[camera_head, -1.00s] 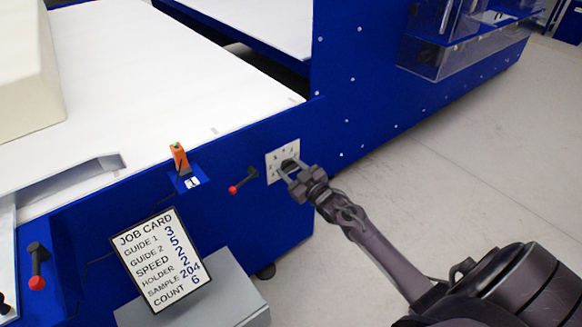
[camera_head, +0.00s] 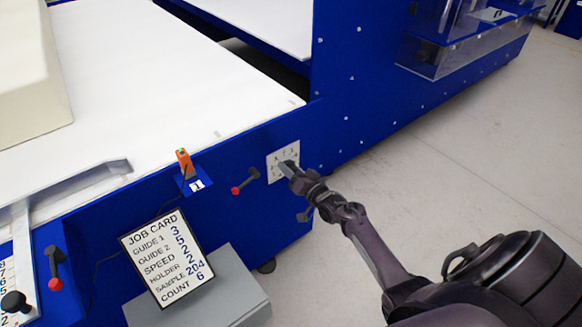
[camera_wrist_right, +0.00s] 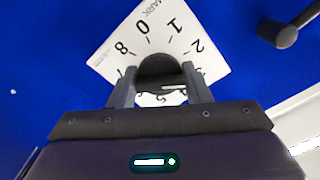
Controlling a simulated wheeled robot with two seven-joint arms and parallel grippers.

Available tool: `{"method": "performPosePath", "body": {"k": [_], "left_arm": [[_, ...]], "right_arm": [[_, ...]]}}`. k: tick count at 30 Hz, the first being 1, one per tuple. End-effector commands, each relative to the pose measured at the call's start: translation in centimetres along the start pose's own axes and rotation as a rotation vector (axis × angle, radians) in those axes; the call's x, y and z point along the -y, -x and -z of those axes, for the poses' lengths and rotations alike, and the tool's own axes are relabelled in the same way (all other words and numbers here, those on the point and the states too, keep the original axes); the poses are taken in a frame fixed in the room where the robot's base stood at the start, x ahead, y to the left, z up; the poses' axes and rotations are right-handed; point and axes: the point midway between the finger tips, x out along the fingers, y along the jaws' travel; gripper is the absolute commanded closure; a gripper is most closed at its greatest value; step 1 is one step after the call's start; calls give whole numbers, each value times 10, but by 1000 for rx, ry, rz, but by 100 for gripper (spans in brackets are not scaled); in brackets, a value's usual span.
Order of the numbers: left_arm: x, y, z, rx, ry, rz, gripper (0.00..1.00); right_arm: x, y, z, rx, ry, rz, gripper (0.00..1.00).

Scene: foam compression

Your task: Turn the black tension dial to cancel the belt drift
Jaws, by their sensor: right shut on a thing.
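The black tension dial (camera_wrist_right: 158,68) sits on a white square scale plate (camera_wrist_right: 125,50) with printed numbers and the word MARK. In the right wrist view the 0 stands just above the dial, with 8 to its left and 1 and 2 to its right. My right gripper (camera_head: 289,168) is at the plate on the blue machine side in the head view, its fingers shut on the dial from both sides. In the head view the fingers cover most of the dial. The white belt (camera_head: 150,90) runs behind the blue side panel. My left gripper is out of view.
A red-tipped lever (camera_head: 245,183) sticks out left of the plate. An orange device (camera_head: 184,162) stands on the panel's edge. A job card (camera_head: 165,258) leans on a grey box (camera_head: 240,285) below. A cream foam block (camera_head: 30,80) lies on the belt. Floor at right is clear.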

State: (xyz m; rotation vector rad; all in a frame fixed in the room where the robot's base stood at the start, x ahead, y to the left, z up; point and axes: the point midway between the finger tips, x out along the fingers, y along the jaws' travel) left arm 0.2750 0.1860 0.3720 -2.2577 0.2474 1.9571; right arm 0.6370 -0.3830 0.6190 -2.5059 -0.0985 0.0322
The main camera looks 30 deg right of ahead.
Motion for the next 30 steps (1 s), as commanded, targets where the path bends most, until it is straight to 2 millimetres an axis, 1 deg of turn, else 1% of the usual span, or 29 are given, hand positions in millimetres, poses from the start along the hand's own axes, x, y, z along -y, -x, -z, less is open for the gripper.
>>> {"method": "performPosePath", "body": {"k": [9,18,24,30], "left_arm": [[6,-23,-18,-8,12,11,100],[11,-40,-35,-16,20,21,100],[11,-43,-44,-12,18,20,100],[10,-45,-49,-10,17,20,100]], "right_arm": [[1,0,1,-1,-304,-2,79],[1,0,0,0,-583,-1,79],[1,0,0,0,-738,-2,79],[1,0,0,1,-850,-2,79]]}}
